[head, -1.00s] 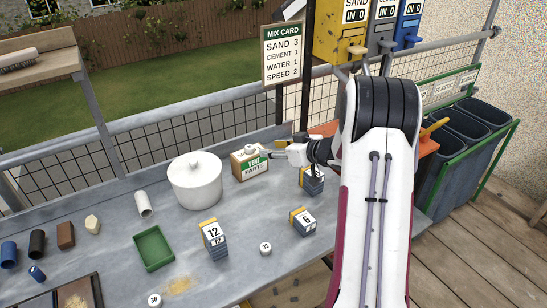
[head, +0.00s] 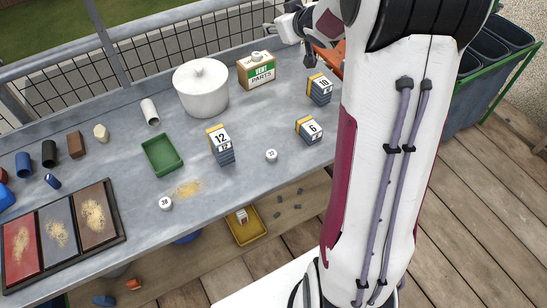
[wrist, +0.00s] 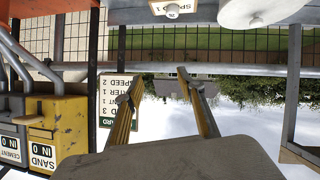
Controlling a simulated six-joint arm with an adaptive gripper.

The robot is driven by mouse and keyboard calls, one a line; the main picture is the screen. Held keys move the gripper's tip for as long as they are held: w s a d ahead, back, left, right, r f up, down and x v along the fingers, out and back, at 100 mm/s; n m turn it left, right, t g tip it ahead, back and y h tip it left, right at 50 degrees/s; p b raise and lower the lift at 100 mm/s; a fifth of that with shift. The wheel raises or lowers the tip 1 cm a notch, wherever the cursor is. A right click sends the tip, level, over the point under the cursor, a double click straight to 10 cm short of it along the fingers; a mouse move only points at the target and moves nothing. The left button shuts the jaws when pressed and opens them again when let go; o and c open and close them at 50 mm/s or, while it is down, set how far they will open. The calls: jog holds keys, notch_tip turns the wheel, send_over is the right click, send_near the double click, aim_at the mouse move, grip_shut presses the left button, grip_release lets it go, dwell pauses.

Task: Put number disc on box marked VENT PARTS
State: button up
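The VENT PARTS box (head: 257,75) stands at the back of the grey bench, its green and white label facing front. A small pale disc (head: 257,57) lies on its top. In the wrist view, which is upside down, the disc (wrist: 172,12) shows a number too small to read surely, on the box top at the upper edge. My gripper (wrist: 158,75) is open, with nothing between its two yellowish fingers. It is raised clear of the box. In the head view it is behind and right of the box, its fingertips hard to make out.
Two other number discs, one (head: 165,203) at the front edge and one (head: 271,155) mid-bench, lie on the bench. A white lidded pot (head: 201,90) is left of the box. Number blocks 12 (head: 221,145), 6 (head: 309,130) and 10 (head: 319,89) stand nearby. A green tray (head: 162,155) is empty.

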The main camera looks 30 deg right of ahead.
jog(key=s+a+r+m+g+h, duration=0.1)
jog(key=s+a+r, duration=0.2)
jog(key=s+a, duration=0.35)
jog(key=s+a+r+m+g+h, duration=0.1)
jog(key=s+a+r+g, duration=0.2)
jog(key=s, duration=0.6)
jog(key=s+a+f+g+y, duration=0.1)
jog(key=s+a+f+y, duration=0.1)
jog(key=s+a, duration=0.5)
jog(key=s+a+f+g+y, duration=0.1)
jog(key=s+a, duration=0.6)
jog(key=s, duration=0.9)
jog(key=shift+f+n+g+y, duration=0.3)
jog(key=shift+f+n+y, duration=0.15)
jog(key=shift+f, duration=0.45)
